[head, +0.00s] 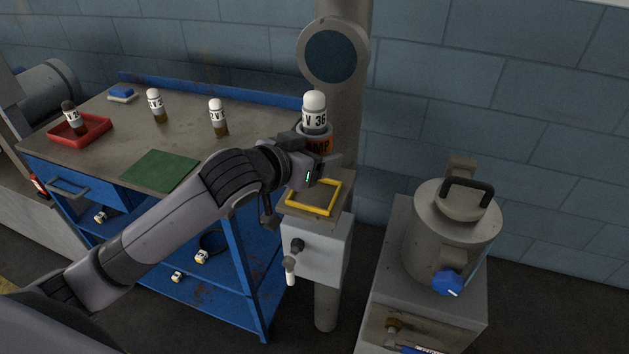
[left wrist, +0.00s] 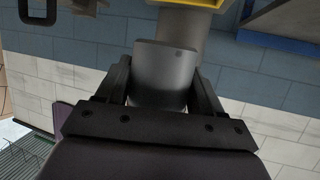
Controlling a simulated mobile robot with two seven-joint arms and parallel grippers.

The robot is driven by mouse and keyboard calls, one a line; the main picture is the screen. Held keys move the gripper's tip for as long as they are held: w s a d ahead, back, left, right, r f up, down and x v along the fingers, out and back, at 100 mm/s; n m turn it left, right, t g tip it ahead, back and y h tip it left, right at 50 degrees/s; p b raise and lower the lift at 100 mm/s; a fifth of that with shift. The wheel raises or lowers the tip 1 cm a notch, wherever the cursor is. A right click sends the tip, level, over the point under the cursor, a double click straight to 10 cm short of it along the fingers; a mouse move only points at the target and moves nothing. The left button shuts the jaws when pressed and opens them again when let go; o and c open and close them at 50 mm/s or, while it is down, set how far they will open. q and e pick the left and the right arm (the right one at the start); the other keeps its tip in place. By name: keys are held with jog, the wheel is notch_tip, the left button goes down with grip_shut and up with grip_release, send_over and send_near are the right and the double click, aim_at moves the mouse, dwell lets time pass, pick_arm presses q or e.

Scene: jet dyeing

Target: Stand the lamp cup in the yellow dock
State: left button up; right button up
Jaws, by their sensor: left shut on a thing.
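The lamp cup (head: 319,143), grey with an orange band and dark lettering, is upright in my left gripper (head: 308,166). A white-capped vial labelled V 36 (head: 314,112) stands in the cup. The left wrist view shows the grey cup wall (left wrist: 165,78) between the two fingers of my left gripper (left wrist: 163,85). The yellow dock (head: 337,199) is a square frame on top of a grey box, just below the gripper. A yellow edge (left wrist: 228,6) shows at the top of the left wrist view. The cup appears raised above the dock; its bottom is hidden by the gripper. My right gripper is not in view.
A grey pipe (head: 345,85) with a round window rises behind the dock. A blue cart (head: 262,225) at left carries vials (head: 218,118), a red tray (head: 103,125) and a green mat (head: 160,171). A lidded metal pot (head: 430,235) stands at right.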

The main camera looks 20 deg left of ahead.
aim_at(315, 196)
pick_arm(q)
jog(key=shift+f, duration=2.95)
jog(key=o, duration=1.1)
jog(key=shift+f, duration=0.15)
jog(key=v, duration=1.2)
jog(key=s+f, duration=0.4)
jog(key=f, duration=0.5)
jog(key=s+f+g+y, duration=0.1)
jog(key=s+f, duration=0.4)
jog(key=f, duration=0.4)
jog(key=s+a+f+n+g+y, duration=0.1)
jog(key=s+f, duration=0.4)
jog(key=f, duration=0.4)
jog(key=shift+b, duration=0.3)
